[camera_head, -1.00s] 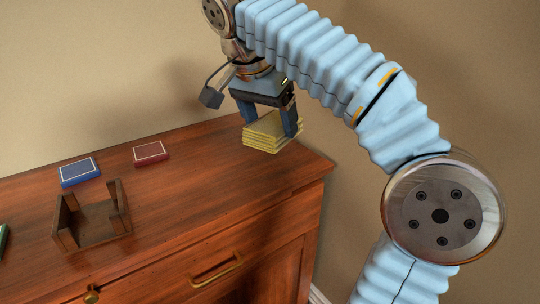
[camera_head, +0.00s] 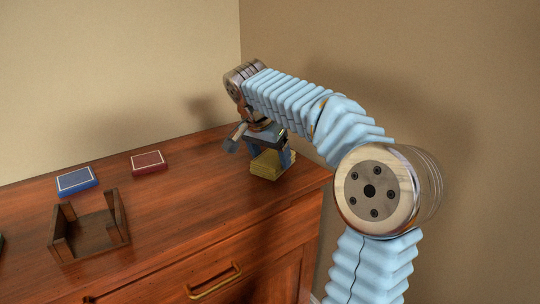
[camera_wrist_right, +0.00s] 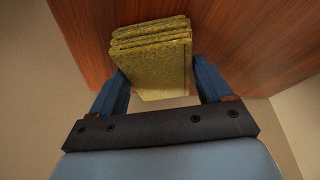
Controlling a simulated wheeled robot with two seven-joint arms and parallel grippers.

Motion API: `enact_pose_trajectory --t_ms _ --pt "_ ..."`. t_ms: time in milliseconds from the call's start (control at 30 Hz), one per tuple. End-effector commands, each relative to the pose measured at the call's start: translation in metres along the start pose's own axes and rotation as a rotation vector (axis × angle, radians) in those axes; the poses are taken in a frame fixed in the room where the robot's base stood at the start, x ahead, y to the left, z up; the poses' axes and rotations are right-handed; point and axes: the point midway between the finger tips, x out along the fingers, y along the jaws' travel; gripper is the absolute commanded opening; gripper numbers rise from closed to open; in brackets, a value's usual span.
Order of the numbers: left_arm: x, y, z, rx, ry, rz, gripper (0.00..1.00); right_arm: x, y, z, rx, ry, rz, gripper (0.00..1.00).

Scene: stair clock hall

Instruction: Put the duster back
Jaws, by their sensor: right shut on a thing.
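The duster is a folded yellow cloth (camera_head: 268,166), stacked in several layers, at the right end of the wooden cabinet top. My right gripper (camera_head: 270,150) points down over it, with a blue finger on each side. In the right wrist view the duster (camera_wrist_right: 152,62) sits between the two fingers of the right gripper (camera_wrist_right: 160,88), which is shut on it. The duster is at or just above the wood; I cannot tell whether it touches. My left gripper is not in view.
A dark wooden open-sided holder (camera_head: 90,234) stands on the cabinet top (camera_head: 180,205) at left. A blue boxed deck or book (camera_head: 77,180) and a red one (camera_head: 148,162) lie behind it. Bare wood lies between holder and duster. A wall stands close behind and right.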

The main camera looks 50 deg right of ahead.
Motion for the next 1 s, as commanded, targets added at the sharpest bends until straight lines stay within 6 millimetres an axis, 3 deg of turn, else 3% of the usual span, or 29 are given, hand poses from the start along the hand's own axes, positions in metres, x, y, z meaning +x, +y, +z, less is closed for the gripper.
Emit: enact_pose_trajectory --t_ms 333,367,500,833,1000 --pt "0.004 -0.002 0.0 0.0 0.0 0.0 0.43 0.004 0.0 0.002 0.001 0.0 0.0 0.46" --pt "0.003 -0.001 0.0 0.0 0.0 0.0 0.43 0.003 0.0 0.001 0.001 0.0 0.0 0.82" --pt "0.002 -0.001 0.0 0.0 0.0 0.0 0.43 0.003 0.0 0.001 0.001 0.0 0.0 1.0" --pt "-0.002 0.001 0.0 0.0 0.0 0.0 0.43 -0.007 -0.001 -0.001 0.0 0.001 -0.002 1.0" --pt "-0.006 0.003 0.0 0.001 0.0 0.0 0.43 -0.042 -0.001 -0.001 0.0 0.002 -0.004 1.0"
